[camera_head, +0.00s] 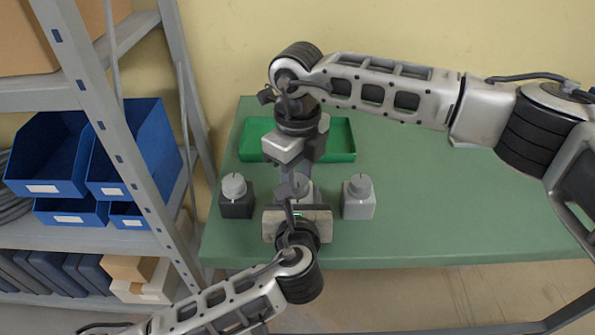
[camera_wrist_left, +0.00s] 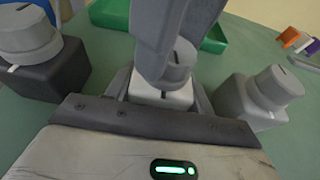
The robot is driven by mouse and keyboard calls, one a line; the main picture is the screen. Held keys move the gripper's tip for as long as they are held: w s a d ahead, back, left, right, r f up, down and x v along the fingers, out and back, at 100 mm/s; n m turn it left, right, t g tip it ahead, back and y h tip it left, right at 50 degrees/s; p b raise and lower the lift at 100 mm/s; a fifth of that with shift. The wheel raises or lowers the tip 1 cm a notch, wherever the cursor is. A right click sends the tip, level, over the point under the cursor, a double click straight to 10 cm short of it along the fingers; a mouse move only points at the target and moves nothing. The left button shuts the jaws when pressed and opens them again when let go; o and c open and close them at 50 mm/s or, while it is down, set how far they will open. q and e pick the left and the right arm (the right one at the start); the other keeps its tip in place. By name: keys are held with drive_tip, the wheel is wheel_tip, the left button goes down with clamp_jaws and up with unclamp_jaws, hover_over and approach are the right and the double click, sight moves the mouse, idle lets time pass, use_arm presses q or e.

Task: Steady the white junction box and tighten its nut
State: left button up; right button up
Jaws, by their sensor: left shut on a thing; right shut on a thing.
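The white junction box (camera_wrist_left: 160,92) stands on the green table between two other boxes, and a sliver of it shows in the head view (camera_head: 306,190). My left gripper (camera_head: 296,205) comes from the front and is shut on the box, one finger at each side in the left wrist view (camera_wrist_left: 160,98). The grey round nut (camera_wrist_left: 179,66) sits on top of the box. My right gripper (camera_head: 294,182) reaches down from above and is shut on the nut. Its fingers hide part of the nut and box.
A dark box (camera_head: 237,207) with a grey knob stands at the left, a light grey one (camera_head: 358,202) at the right. A green tray (camera_head: 340,140) lies behind. A shelf with blue bins (camera_head: 50,150) is at the left.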

sight(298, 180)
drive_tip(key=shift+m, duration=0.5)
drive_tip(key=o, duration=1)
wheel_tip(298, 180, up, 12)
drive_tip(key=shift+r, duration=0.1)
use_arm(q)
drive_tip(key=o, duration=1.2)
drive_tip(key=shift+c, duration=0.2)
